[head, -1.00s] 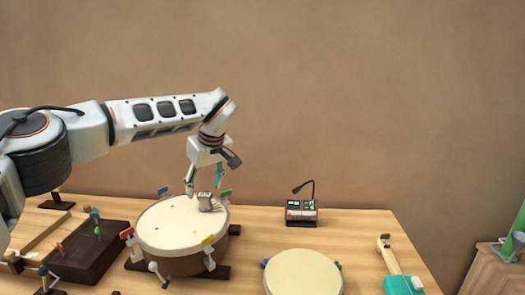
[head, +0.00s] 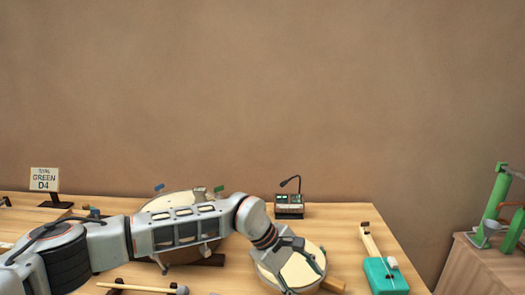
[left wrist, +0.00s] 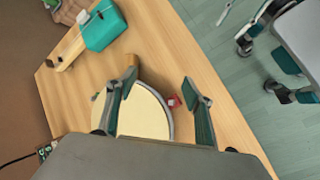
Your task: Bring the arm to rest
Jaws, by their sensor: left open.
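My left arm reaches in from the left of the head view, low across the table. My left gripper (head: 306,278) is over the small cream-topped drum (head: 292,264), fingers pointing down toward the front. In the left wrist view my left gripper (left wrist: 160,82) is open, with nothing between its teal-padded fingers, and the small drum (left wrist: 140,118) shows beyond and between them. Whether the fingers touch the drum cannot be told. My right gripper is not identifiable in either view.
The larger drum (head: 178,202) is mostly hidden behind my arm. A small device with a bent microphone (head: 290,204) stands at the back. A teal instrument (head: 384,274) lies to the right, and a mallet (head: 150,288) in front. A green frame (head: 496,196) stands on a side stand.

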